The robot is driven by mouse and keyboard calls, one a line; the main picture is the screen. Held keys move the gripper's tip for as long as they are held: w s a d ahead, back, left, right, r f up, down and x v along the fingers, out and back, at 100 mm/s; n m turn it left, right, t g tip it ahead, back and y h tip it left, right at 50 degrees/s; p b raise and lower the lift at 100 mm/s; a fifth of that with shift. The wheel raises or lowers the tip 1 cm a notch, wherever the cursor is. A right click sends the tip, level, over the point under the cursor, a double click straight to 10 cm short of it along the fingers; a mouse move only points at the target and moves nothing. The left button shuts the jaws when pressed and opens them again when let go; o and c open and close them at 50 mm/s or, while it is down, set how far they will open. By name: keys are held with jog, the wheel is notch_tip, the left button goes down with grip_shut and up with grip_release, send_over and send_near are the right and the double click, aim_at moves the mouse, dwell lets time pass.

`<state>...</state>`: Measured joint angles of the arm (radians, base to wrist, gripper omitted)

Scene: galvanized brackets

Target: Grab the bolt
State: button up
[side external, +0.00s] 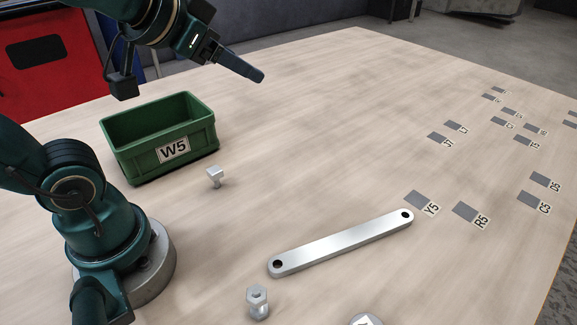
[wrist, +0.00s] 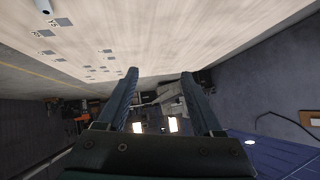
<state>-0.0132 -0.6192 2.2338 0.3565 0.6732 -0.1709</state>
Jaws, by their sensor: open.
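Two small silver bolt-like parts stand on the wooden table in the side external view. One, with a hexagonal top showing a round mark or recess (side external: 257,302), stands near the bottom edge. The other, with a square-looking head (side external: 215,177), stands in front of the green bin. I cannot tell for sure which is the bolt. My gripper (side external: 259,76) is high above the table, behind and right of the bin, far from both parts. In the wrist view its two fingers (wrist: 160,75) are apart with nothing between them. Neither part shows there.
A green bin labelled W5 (side external: 118,152) stands near my base. A flat silver bar with end holes (side external: 340,243) lies at front centre. A round part (side external: 366,320) is cut off below. Labelled grey patches (side external: 418,199) mark the right side. The table's middle is clear.

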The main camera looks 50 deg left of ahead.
jog(key=w+d+r+m+t+h, duration=0.3)
jog(key=w+r+m+t, duration=0.25)
jog(key=w, duration=0.25)
jog(key=d+m+h, duration=0.5)
jog(key=d+h, duration=0.1)
jog(key=d, duration=0.1)
jog(key=m+g+h, duration=0.7)
jog(key=m+g, duration=0.2)
jog(key=g, duration=0.9)
send_over(259, 298)
jog(key=a, duration=0.3)
notch_tip(259, 298, down, 10)
jog(key=f, duration=1.5)
jog(key=shift+w+d+f, duration=0.15)
jog(key=shift+d+f, duration=0.1)
jog(key=shift+f, duration=0.15)
jog(key=shift+x, duration=2.6)
jog(key=shift+w, duration=0.1)
